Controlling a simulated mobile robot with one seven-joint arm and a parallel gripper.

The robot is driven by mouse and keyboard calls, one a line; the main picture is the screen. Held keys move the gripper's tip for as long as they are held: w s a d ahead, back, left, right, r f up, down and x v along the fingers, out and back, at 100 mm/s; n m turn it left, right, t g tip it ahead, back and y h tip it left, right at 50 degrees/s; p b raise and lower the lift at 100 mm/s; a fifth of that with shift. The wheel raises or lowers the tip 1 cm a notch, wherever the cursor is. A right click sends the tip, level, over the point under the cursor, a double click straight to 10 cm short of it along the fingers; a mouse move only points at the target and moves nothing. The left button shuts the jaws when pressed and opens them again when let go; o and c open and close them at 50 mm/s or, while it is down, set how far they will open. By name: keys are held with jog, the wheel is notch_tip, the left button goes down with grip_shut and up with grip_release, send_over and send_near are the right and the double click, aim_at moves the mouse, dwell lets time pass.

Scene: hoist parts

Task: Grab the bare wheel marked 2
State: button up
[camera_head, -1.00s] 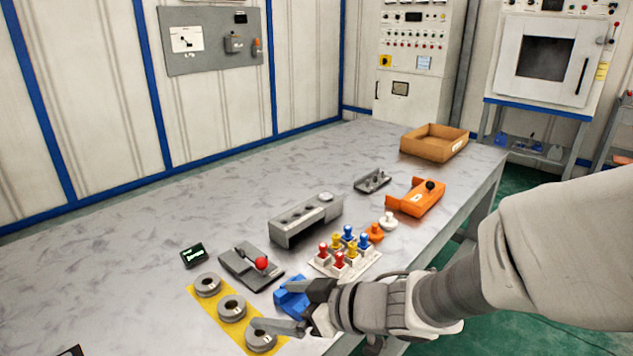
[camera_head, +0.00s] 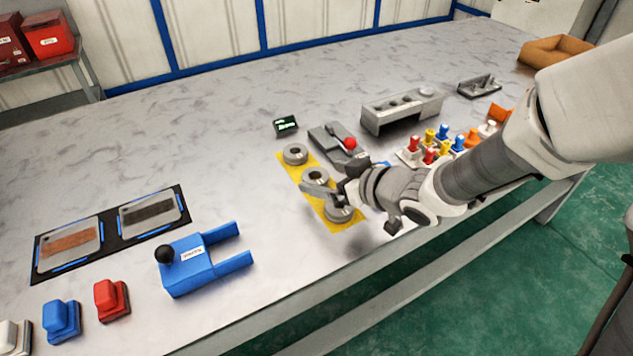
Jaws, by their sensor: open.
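Three bare grey wheels lie in a row on a yellow mat (camera_head: 290,170): a far wheel (camera_head: 295,154), a middle wheel (camera_head: 315,175) and a near wheel (camera_head: 339,212). Their number marks are too small to read, so I cannot tell which is 2. My gripper (camera_head: 328,191) is open and empty over the mat, its fingers by the middle and near wheels. They cover part of both wheels. I cannot tell whether they touch either.
A grey fixture with a red knob (camera_head: 350,143) and a small display (camera_head: 286,125) stand close behind the mat. Coloured pegs (camera_head: 430,150) stand to the right. A blue forked block (camera_head: 195,262) and a black tray (camera_head: 40,273) are at left. The table between is clear.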

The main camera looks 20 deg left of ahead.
aim_at(311, 174)
jog(key=b+x, duration=0.1)
jog(key=x, duration=0.2)
jog(key=shift+a+f, duration=0.1)
jog(key=shift+f, duration=0.1)
jog(key=shift+r, duration=0.1)
grip_shut()
